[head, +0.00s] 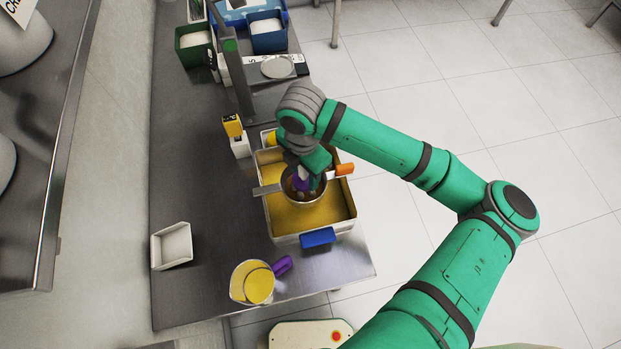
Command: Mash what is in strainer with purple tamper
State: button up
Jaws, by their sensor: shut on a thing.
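The strainer (290,195) is a small round metal bowl with an orange handle (344,169) to the right and a flat metal tab (267,190) to the left. It sits over a rectangular container (335,218) that holds something yellow. My gripper (304,176) points down at the strainer and is shut on the purple tamper (301,184). The tamper's lower end is in the strainer's mouth. Brownish contents show around it, but my gripper hides much of the inside. I cannot tell whether the tamper presses on them.
A jug (240,288) with yellow contents and a purple handle stands at the table's front. A white tray (172,245) lies at left. A yellow-and-white item (236,136), a scale (280,67) and bins (195,42) stand further back. The steel table (200,200) is clear at left.

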aim_at(305, 180)
jog(key=shift+f, duration=0.15)
jog(key=shift+s+f, duration=0.1)
jog(key=shift+f, duration=1.7)
jog(key=shift+f, duration=0.1)
dwell(0.4)
dwell(0.5)
jog(key=shift+r, duration=0.2)
jog(key=shift+r, duration=1.7)
jog(key=shift+r, duration=0.1)
jog(key=shift+r, duration=1.9)
